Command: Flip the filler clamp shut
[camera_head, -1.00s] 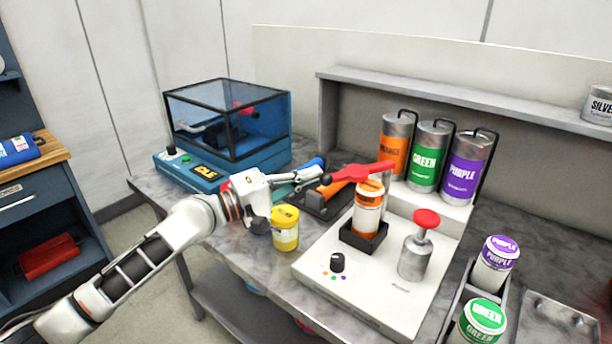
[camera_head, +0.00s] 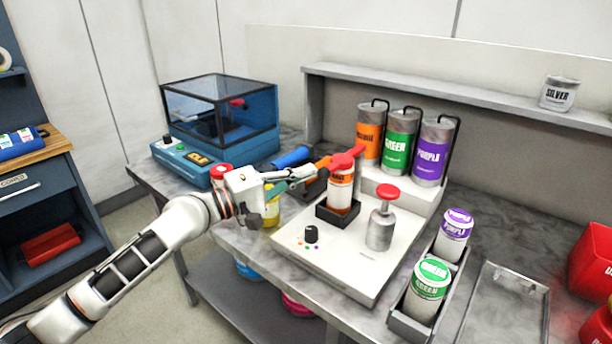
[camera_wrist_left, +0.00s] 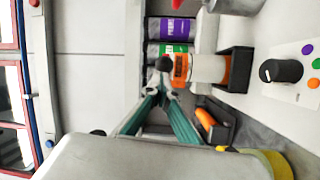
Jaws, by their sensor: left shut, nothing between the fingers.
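The filler clamp's red-orange lever (camera_head: 333,160) lies across the top of an orange-labelled bottle (camera_head: 341,188), which stands upright in a black holder on the white filler base (camera_head: 365,262). Whether the clamp is fully down, I cannot tell. My left gripper (camera_head: 314,172) reaches in from the left with its fingers shut and empty, its tips close beside the lever. Contact is unclear. In the left wrist view the shut fingertips (camera_wrist_left: 164,92) point toward a dark round knob (camera_wrist_left: 164,63) beside the orange-labelled bottle (camera_wrist_left: 200,68). My right gripper is out of view.
Orange, green and purple canisters (camera_head: 401,140) stand behind the filler. A red-topped plunger (camera_head: 381,225) and a black dial (camera_head: 311,234) are on its base. A yellow jar (camera_head: 272,212) is partly hidden by my gripper. Purple and green jars (camera_head: 428,288) stand in a rack at right.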

